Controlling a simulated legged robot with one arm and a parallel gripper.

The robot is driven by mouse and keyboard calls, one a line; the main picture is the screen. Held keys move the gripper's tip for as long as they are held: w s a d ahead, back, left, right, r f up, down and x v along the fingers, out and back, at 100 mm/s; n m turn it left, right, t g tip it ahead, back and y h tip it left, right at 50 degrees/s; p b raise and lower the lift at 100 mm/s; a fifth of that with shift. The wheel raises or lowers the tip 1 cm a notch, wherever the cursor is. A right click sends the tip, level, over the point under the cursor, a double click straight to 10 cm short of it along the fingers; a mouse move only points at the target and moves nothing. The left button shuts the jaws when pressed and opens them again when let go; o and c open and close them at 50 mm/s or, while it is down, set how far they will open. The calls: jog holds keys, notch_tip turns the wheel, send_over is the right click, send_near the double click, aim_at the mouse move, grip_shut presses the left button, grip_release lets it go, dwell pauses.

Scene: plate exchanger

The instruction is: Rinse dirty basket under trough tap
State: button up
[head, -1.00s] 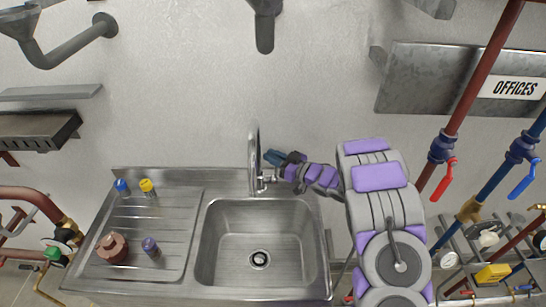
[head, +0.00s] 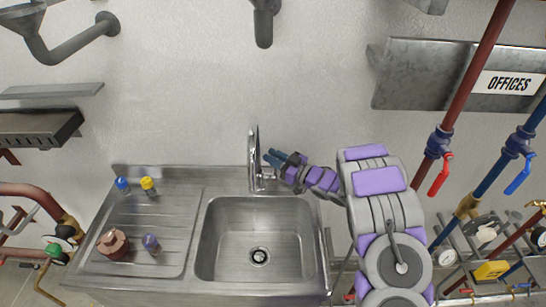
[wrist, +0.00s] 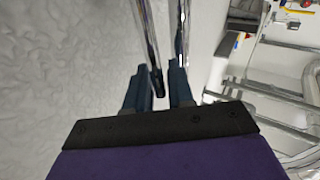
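The metal tap (head: 254,160) stands upright at the back edge of the steel trough (head: 208,235). My gripper (head: 272,158) is just right of the tap, with its blue fingers pointing left toward the spout. In the wrist view, the fingers of my gripper (wrist: 160,85) are apart. A thin chrome rod (wrist: 149,50) with a dark end, seemingly part of the tap, reaches into the gap between them. I cannot tell whether it touches a finger. No water shows. The trough is empty around its drain, and I cannot make out a basket in either view.
The ribbed drainboard (head: 175,215) left of the trough holds a blue-capped bottle (head: 122,187), a yellow-capped bottle (head: 148,187), a purple-topped bottle (head: 151,244) and a reddish-brown pot (head: 112,243). Pipes with a red valve handle (head: 439,175) and a blue one (head: 519,178) stand at right.

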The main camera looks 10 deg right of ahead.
jog(key=p+v, duration=0.1)
jog(key=v, duration=0.6)
jog(key=shift+d, duration=0.25)
jog(key=shift+f, duration=0.2)
